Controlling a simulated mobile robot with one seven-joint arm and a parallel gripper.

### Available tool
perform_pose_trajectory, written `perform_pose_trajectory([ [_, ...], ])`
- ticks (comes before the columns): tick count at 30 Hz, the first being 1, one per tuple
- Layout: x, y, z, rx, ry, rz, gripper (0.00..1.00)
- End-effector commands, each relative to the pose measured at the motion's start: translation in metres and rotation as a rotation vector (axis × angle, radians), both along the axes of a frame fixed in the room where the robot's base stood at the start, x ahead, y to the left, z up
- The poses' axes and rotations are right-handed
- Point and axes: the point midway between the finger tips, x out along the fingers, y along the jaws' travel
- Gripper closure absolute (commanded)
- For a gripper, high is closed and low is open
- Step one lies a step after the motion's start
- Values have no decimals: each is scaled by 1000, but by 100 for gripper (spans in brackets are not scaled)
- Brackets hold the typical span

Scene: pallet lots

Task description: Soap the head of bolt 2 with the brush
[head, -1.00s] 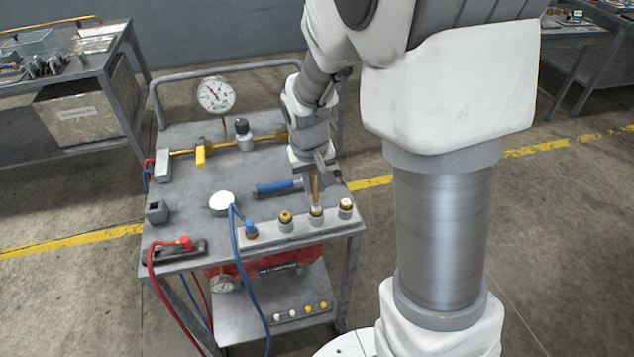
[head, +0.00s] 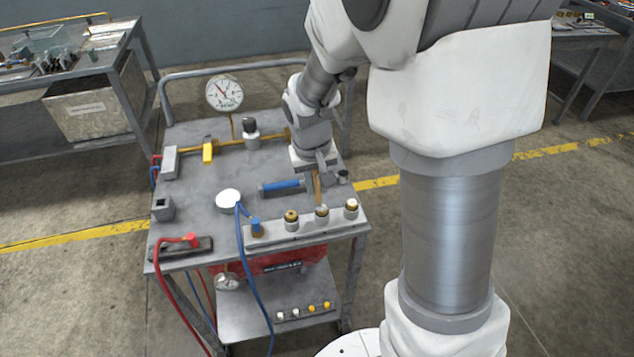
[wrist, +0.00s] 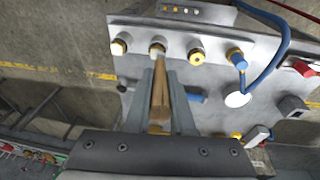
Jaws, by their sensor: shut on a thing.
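My gripper (wrist: 160,100) is shut on the brush (wrist: 161,92), held by its wooden handle; the brush also shows in the head view (head: 317,189). The brush's tip is at the middle one of three brass-coloured bolts (head: 321,211) on the grey block (head: 300,232). I cannot tell whether it touches; the bristles are largely hidden. This bolt has a whitish head in the wrist view (wrist: 157,48). The bolt to its right in the head view (head: 351,205) has a pale top, the one to its left (head: 291,216) a brass top. No numbers are readable on them.
A blue fitting with hose (head: 255,226) ends the row. A blue-handled tool (head: 282,186), a round white-topped part (head: 228,200) and a pressure gauge (head: 224,94) are on the cart (head: 195,225). A red hose (head: 166,275) hangs at the front left.

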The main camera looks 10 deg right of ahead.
Motion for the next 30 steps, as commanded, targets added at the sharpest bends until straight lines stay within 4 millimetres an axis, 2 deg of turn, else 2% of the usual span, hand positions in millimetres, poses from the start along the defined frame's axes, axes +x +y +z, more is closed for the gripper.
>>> perform_pose_trajectory([
  [3,0,0,13,0,-2,0,100],
  [22,1,0,64,0,-3,0,100],
  [30,1,0,67,0,-3,0,100],
])
